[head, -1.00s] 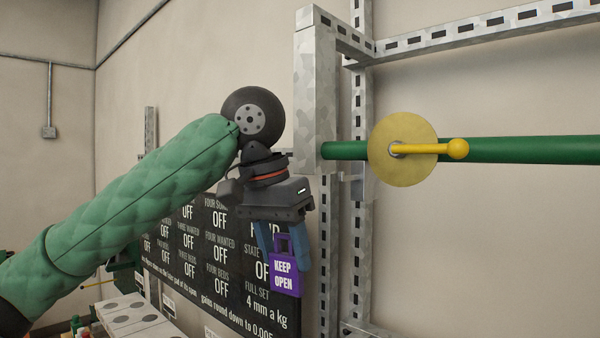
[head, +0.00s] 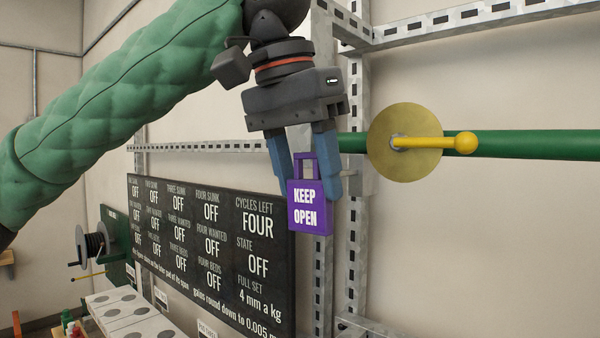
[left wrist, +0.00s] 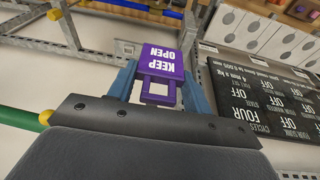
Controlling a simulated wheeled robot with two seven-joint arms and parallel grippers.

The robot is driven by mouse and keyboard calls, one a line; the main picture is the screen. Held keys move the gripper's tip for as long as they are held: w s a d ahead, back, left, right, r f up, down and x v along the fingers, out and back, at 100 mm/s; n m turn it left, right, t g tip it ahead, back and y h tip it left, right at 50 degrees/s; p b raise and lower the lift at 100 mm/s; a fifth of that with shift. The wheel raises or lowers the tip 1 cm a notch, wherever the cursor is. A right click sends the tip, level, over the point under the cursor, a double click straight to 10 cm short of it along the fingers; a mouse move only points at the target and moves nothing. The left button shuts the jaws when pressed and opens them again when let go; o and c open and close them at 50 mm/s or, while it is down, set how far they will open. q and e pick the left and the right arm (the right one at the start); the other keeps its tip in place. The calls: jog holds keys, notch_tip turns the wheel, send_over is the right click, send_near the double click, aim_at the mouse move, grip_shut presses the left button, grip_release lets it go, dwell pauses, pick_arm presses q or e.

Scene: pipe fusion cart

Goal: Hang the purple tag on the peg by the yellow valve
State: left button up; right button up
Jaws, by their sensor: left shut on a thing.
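The purple tag (head: 310,218), marked KEEP OPEN, hangs upright from my left gripper (head: 309,188), with its loop handle between the blue fingers. The left wrist view also shows the tag (left wrist: 163,66) between the fingers. The yellow valve (head: 405,165), a round disc with a ball-ended lever, sits on the green pipe (head: 535,146) to the right of the tag. The tag is left of and lower than the valve, apart from it. A metal bracket (head: 358,187) shows below the pipe just left of the disc; I cannot make out a distinct peg. My right gripper is out of view.
A slotted metal frame (head: 355,255) rises behind the tag, with a rail (head: 450,22) above the pipe. A black status board (head: 215,245) stands at lower left. Wall space below the valve is clear.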

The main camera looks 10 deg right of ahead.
aim_at(346, 175)
pick_arm(q)
jog(key=shift+w+d, duration=0.25)
jog(key=shift+d, duration=0.1)
jog(key=shift+w+d, duration=0.3)
jog(key=w+d, duration=0.2)
jog(key=d, duration=0.1)
jog(key=shift+w+d+f+b, duration=0.3)
jog(key=shift+w+d+b, duration=0.1)
jog(key=shift+w+d, duration=0.25)
jog(key=shift+d, duration=0.05)
jog(key=shift+w+d+f+p, duration=0.1)
jog(key=shift+p, duration=0.2)
jog(key=shift+w+d+f, duration=0.1)
jog(key=shift+d, duration=0.05)
jog(key=shift+f+p, duration=0.1)
jog(key=shift+p, duration=0.25)
jog(key=o, duration=0.9)
jog(key=shift+d, duration=0.1)
jog(key=shift+o, duration=1.7)
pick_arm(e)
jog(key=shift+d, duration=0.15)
